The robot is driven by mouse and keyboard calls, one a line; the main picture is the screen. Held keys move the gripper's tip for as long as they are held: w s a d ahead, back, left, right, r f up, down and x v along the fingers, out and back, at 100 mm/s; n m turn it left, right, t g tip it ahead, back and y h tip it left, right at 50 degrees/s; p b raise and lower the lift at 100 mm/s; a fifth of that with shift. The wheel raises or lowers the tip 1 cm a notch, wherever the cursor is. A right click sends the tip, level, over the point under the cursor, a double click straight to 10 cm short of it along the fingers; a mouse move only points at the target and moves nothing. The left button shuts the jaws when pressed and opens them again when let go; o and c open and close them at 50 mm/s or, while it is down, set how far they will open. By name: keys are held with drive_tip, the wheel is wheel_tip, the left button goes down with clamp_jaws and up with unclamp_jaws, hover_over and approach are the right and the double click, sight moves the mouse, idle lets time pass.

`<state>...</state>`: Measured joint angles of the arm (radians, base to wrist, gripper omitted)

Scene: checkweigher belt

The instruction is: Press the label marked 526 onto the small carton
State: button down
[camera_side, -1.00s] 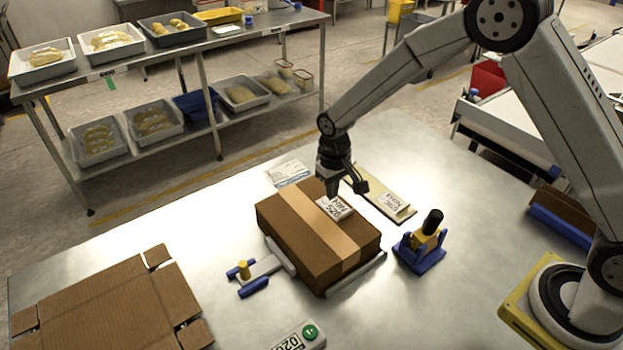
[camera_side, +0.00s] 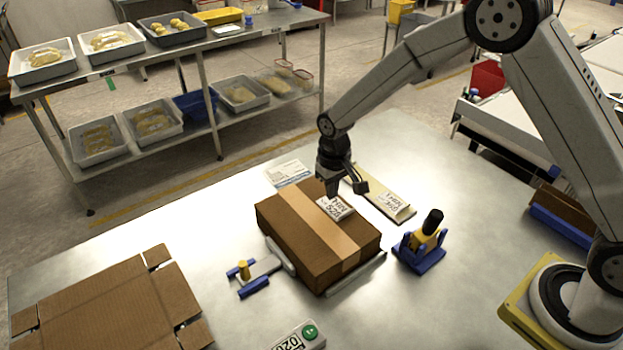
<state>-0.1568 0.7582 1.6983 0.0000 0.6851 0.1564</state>
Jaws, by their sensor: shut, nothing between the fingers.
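The small carton (camera_side: 293,232) is a closed brown box with a tan tape strip along its top, standing on the metal table. A white label (camera_side: 336,208) with dark print lies on the carton's top near its back right edge; its number is too small to read surely. My gripper (camera_side: 347,190) is shut and empty, just above and behind the label. I cannot tell whether its fingers touch the label. Another printed label (camera_side: 393,203) lies on a tan backing strip (camera_side: 371,193) to the right of the carton.
A blue and yellow clamp with a black handle (camera_side: 430,222) stands right of the carton, and another clamp (camera_side: 254,285) is at its left. A flattened cardboard sheet (camera_side: 100,305) lies at front left. A box with a green button (camera_side: 309,331) is at the front. A paper sheet (camera_side: 289,172) lies behind.

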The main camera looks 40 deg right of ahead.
drive_tip(key=shift+f, duration=1.1)
idle(1.2)
drive_tip(key=shift+r, duration=0.1)
drive_tip(key=shift+r, duration=3.45)
drive_tip(key=shift+d, duration=0.1)
drive_tip(key=shift+s+d+r, duration=0.3)
drive_tip(key=shift+s, duration=0.25)
drive_tip(key=s+d+r+t, duration=0.1)
drive_tip(key=s+d, duration=0.2)
drive_tip(key=s, duration=0.6)
drive_tip(key=s+d+r+t, duration=0.1)
drive_tip(key=s+d+r, duration=0.1)
drive_tip(key=s, duration=0.7)
drive_tip(key=shift+d+t, duration=0.3)
drive_tip(key=shift+d, duration=0.55)
drive_tip(key=shift+r, duration=0.1)
